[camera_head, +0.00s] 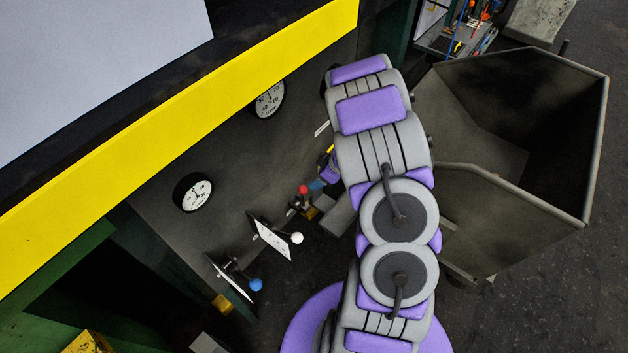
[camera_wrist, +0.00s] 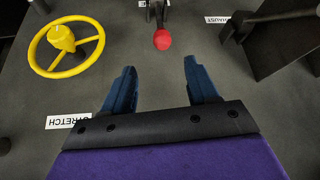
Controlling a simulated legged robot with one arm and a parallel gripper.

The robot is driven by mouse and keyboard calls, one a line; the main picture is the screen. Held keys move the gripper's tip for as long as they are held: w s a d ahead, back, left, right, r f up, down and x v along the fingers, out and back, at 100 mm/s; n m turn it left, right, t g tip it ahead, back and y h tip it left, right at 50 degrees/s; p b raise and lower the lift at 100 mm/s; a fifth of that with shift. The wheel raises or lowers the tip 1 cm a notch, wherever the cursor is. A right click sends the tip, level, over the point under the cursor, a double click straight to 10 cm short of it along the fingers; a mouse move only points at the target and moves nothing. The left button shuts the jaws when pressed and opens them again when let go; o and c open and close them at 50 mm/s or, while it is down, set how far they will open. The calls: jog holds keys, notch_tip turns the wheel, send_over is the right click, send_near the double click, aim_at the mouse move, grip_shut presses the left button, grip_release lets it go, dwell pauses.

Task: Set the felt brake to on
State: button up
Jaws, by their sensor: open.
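A lever with a red ball knob (camera_wrist: 162,39) stands on the grey panel just beyond my fingertips in the wrist view. The label by its base is cut off, so I cannot tell whether it is the felt brake. In the head view the red knob (camera_head: 303,189) is just left of my gripper (camera_head: 317,185), which is partly hidden by my arm. In the wrist view my gripper (camera_wrist: 160,72) is open, its two blue fingers apart with nothing between them. Levers with a white knob (camera_head: 296,238) and a blue knob (camera_head: 256,284) stand lower on the panel.
A yellow handwheel (camera_wrist: 66,46) is at the upper left, above a STRETCH label (camera_wrist: 67,122). A dark bracket (camera_wrist: 270,35) stands at the right. Two dials (camera_head: 193,193) (camera_head: 269,100) are on the panel. A large grey bin (camera_head: 520,180) is right of my arm.

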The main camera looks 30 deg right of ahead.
jog(key=shift+v, duration=0.95)
